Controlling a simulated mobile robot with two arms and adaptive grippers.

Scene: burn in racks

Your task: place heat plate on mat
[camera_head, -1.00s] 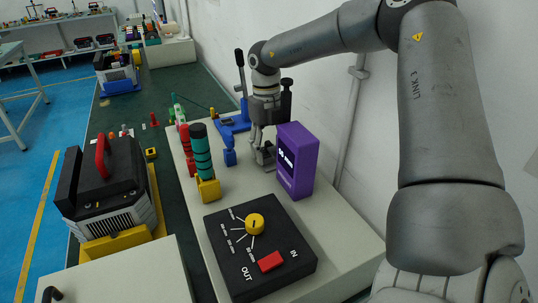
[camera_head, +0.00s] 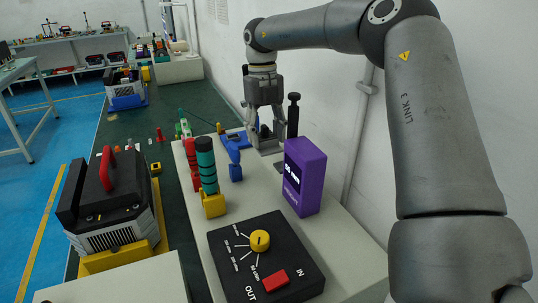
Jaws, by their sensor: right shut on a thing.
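My right gripper (camera_head: 264,143) is in the upper middle, pointing down over the far end of the pale bench. It is shut on a small grey flat piece (camera_head: 268,149), which looks like the heat plate. The fingers hide part of it, and I cannot tell whether it touches the bench. I cannot make out the mat with certainty. My left gripper is not in view.
A purple meter box (camera_head: 304,177), a black control box (camera_head: 264,262) and a teal-black cylinder on a yellow base (camera_head: 213,205) stand nearer. A black post (camera_head: 293,115) and a blue fixture (camera_head: 235,158) flank the gripper. The wall is close on the right.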

